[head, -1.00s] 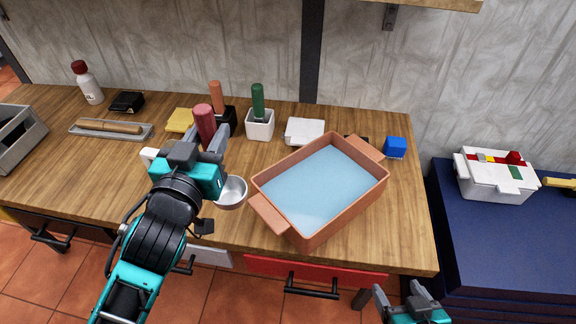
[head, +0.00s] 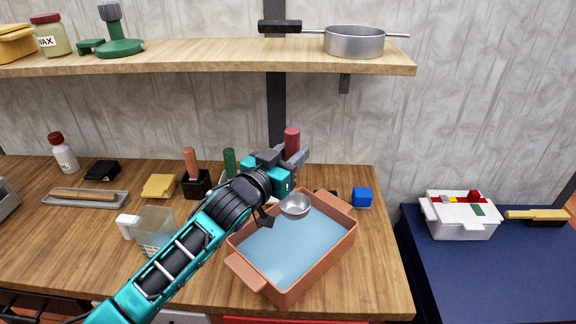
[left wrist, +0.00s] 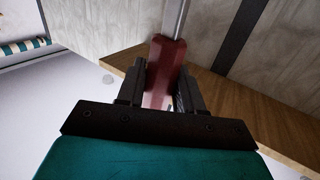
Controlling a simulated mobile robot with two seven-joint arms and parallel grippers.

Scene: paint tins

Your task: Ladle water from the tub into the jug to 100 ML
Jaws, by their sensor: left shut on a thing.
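My left gripper (head: 290,160) is shut on the red handle of the ladle (head: 292,140). The handle also shows between the fingers in the left wrist view (left wrist: 166,62). The ladle's round metal bowl (head: 295,206) hangs over the back part of the tub (head: 318,268). I cannot tell whether it touches the water. The tub is terracotta-coloured and holds blue water (head: 290,250). The clear jug (head: 154,222) with a white handle stands on the bench to the left, partly hidden by my left arm. Its level is not readable. My right gripper is out of the head view.
A blue cube (head: 362,197) sits right of the tub. Holders with an orange-handled (head: 191,165) and a green-handled tool (head: 229,163) stand behind my arm. A shelf (head: 210,55) with a pan (head: 354,41) hangs above. The bench's left front is clear.

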